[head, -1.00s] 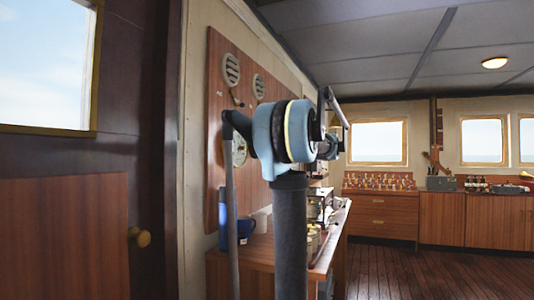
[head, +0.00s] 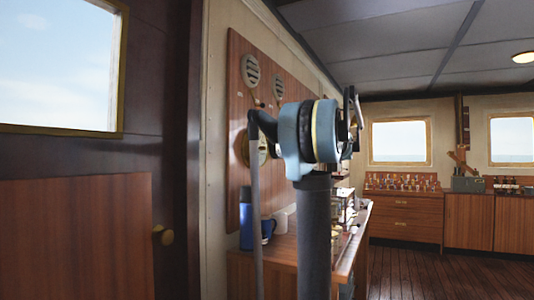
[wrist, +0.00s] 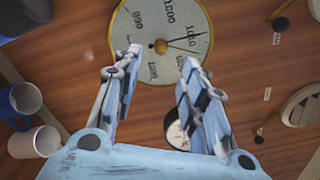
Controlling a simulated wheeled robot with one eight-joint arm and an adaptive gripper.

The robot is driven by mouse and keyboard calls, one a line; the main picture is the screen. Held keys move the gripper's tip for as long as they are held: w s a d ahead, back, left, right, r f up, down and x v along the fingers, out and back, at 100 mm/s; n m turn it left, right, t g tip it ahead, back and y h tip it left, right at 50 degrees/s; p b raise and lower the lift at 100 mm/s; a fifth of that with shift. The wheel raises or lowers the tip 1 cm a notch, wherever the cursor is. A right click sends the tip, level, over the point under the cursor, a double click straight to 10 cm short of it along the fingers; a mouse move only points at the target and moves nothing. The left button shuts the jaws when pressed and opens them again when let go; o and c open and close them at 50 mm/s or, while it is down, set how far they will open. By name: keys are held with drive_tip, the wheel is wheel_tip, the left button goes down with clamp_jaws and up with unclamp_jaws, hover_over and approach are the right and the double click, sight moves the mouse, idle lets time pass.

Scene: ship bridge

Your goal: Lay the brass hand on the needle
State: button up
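A round barometer dial (wrist: 165,18) with numbers around its rim is at the top of the wrist view, face toward the camera. A dark needle (wrist: 182,40) runs right from its centre toward the 1010 mark. A brass knob (wrist: 160,46) sits at the centre; I cannot clearly make out the brass hand apart from it. My gripper (wrist: 159,58) is open, its fingers apart over the lower part of the dial, with nothing between the tips; contact with the knob cannot be told. In the head view the dial (head: 262,153) is mostly hidden behind my arm.
A wooden wall panel (head: 239,100) carries round grilles (head: 251,69). Below, a counter holds a blue flask (head: 245,215), a blue mug (wrist: 24,99) and a white mug (wrist: 36,142). A door (head: 75,235) stands at left. The floor (head: 410,272) is clear at right.

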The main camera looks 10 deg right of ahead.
sight(263, 149)
drive_tip(key=x, duration=0.9)
clamp_jaws()
